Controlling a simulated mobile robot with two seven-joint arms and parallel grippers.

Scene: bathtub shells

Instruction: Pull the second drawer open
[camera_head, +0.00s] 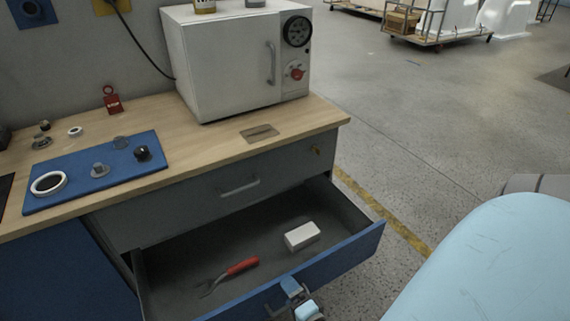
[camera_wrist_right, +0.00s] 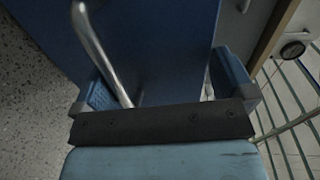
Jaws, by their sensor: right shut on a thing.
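The second drawer (camera_head: 352,252), with a blue front, stands pulled well out below a closed grey top drawer (camera_head: 205,202). Inside it lie a white block (camera_head: 302,236) and a red-handled tool (camera_head: 241,266). My right gripper (camera_head: 291,298) is at the outer side of the blue front, near the bottom edge of the head view. The exact contact is partly hidden. My left gripper is in neither view.
The wooden worktop (camera_head: 150,210) carries a white oven-like box (camera_head: 222,65) and a blue mat (camera_head: 60,190) with small parts. Speckled floor (camera_head: 400,130) with a yellow line is open to the right. A loaded cart (camera_head: 435,38) stands far back.

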